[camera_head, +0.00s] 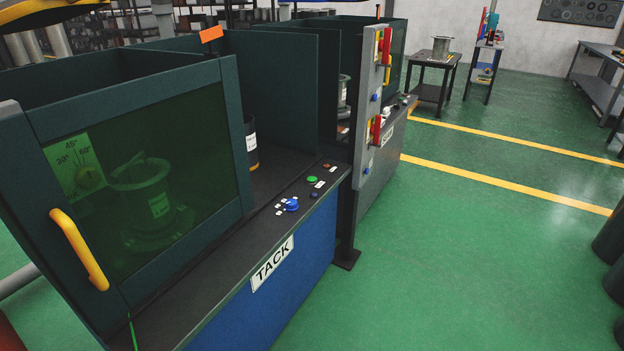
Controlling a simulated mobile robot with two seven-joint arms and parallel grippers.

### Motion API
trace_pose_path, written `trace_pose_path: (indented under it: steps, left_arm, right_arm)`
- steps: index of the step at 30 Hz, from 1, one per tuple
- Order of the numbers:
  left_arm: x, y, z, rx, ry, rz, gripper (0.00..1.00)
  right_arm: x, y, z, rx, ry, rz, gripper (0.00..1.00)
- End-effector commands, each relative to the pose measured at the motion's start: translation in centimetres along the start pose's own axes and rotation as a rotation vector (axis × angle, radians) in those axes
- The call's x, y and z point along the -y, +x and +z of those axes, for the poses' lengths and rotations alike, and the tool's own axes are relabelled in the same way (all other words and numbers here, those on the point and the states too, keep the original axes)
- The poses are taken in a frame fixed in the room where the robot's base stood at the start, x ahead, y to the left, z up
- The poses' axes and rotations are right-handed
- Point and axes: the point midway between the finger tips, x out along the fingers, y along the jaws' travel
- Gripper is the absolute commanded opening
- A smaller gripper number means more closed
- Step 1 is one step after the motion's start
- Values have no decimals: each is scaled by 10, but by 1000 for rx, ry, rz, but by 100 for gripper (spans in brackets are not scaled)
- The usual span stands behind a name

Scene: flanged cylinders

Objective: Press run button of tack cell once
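The tack cell is a dark booth on a blue base, with a white TACK sign (272,264) on its front. On its dark front ledge is a green button (312,179), with a small white label beside it too small to read. Around it are a reddish-brown button (327,166), a dark blue button (313,194) and a blue knob (291,204). Nothing covers these controls. The cell's green-tinted door (150,190) has a yellow handle (79,250), and a flanged cylinder (140,190) shows behind it. Neither of my grippers is in view.
Another cylinder (251,145) is partly hidden inside the cell. Green floor (450,250) in front is open. Dark rounded shapes (610,235) stand at the right edge.

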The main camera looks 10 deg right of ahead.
Motion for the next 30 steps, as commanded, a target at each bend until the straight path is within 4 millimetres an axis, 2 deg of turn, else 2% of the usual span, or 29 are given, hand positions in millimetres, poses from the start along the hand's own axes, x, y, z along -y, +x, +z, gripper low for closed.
trace_pose_path:
  steps: [1, 9, 30]
  left_arm:
    - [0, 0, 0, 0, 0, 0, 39]
    - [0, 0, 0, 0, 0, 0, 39]
    - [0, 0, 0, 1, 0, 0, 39]
  right_arm:
    - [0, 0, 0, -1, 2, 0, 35]
    - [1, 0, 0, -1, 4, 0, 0]
    - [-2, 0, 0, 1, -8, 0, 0]
